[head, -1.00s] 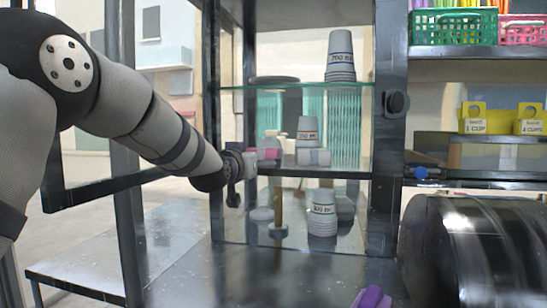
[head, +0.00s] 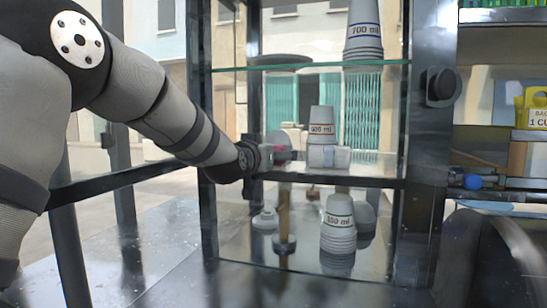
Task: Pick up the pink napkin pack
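My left gripper (head: 268,157) reaches in from the left to the front of the middle glass shelf (head: 360,166) of the cabinet. A small patch of pink, likely the pink napkin pack (head: 283,153), shows just beyond its tip. The gripper and arm hide much of that spot, so I cannot tell whether the fingers touch the pack or are open or shut. My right gripper is out of view.
A 500 ml-type cup stack (head: 321,126) stands on the middle shelf, right of the gripper. A 700 ml stack (head: 364,32) is above and another stack (head: 338,222) below. A dark post (head: 427,150) bounds the cabinet's right side.

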